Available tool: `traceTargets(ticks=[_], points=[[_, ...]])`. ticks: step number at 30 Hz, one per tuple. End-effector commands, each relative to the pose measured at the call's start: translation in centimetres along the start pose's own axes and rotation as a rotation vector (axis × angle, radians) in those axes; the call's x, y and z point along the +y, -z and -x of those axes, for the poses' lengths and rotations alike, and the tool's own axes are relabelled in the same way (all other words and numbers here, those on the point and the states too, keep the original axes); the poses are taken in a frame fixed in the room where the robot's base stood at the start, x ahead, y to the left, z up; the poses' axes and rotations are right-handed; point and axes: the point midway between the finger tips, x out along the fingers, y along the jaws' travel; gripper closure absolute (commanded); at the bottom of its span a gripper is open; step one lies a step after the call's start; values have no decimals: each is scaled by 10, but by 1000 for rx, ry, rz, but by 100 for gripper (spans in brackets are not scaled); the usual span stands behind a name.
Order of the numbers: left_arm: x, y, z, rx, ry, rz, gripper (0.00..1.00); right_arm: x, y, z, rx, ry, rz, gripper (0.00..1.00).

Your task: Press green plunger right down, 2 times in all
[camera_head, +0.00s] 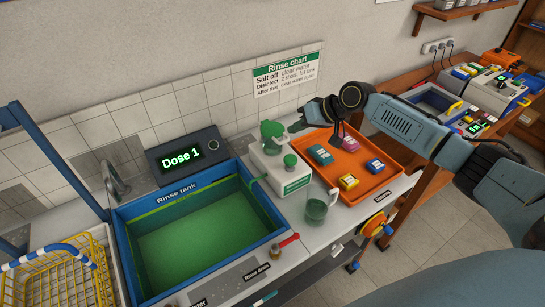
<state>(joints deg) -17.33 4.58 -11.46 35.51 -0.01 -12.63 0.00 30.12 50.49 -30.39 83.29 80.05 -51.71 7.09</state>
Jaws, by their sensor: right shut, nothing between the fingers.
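A white dosing unit (268,170) stands at the right rim of the rinse tank. A round green plunger (290,160) stands up on its top front, and a green translucent vessel (272,134) sits behind it. My right gripper (338,135) is shut and empty, pointing down above the orange tray, to the right of the plunger and apart from it. My left gripper is not in view.
The blue-rimmed rinse tank (120,212) holds green liquid. A green translucent mug (317,208) stands in front of the dosing unit. The orange tray (345,199) holds several coloured blocks. A yellow wire basket (65,270) is at the lower left.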

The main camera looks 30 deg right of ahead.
Motion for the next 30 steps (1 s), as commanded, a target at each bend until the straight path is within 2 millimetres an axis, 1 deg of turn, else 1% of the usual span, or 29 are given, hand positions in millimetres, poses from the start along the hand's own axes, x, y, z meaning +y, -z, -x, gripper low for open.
traceTargets(ticks=[1,5,17,23,30], points=[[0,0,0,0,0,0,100,2,-1,4,-2,1,-28,100],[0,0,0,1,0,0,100,2,0,6,-2,5,-59,100],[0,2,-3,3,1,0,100,2,-1,2,-3,6,-54,100],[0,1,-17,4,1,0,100,9,-9,-7,-2,6,-54,100],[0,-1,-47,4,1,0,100,23,-25,-28,-3,5,-53,100]])
